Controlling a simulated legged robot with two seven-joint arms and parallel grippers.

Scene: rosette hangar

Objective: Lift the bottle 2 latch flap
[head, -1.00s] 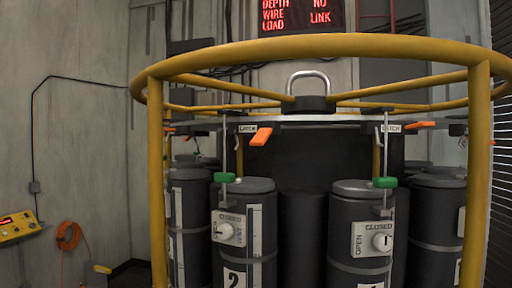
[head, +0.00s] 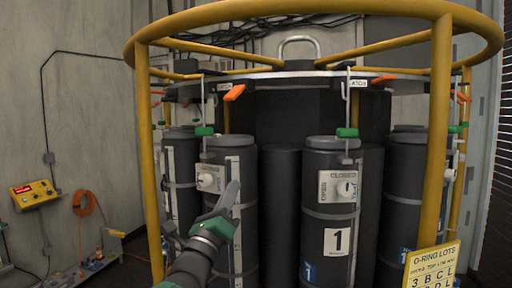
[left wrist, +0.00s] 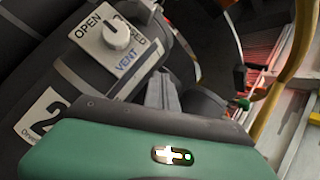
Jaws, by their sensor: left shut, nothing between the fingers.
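Bottle 2 (head: 218,152) is a dark grey cylinder left of centre in the rack. Its orange latch flap (head: 234,92) hangs tilted at the rack's upper plate, beside a latch label. A green piece (head: 204,131) sits on the rod below. My left gripper (head: 234,185) is shut and empty, pointing up in front of bottle 2, well below the flap and apart from it. In the left wrist view the shut fingers (left wrist: 162,90) show near bottle 2's number label (left wrist: 45,115) and white valve knob (left wrist: 117,35). The flap is not clearly seen there. My right gripper is not in view.
A yellow tubular frame (head: 441,130) surrounds the bottles, with uprights at left and right. Bottle 1 (head: 330,215) stands to the right, with another orange flap (head: 383,80) above. A yellow O-ring placard (head: 432,268) is at lower right. A yellow box (head: 34,194) hangs on the left wall.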

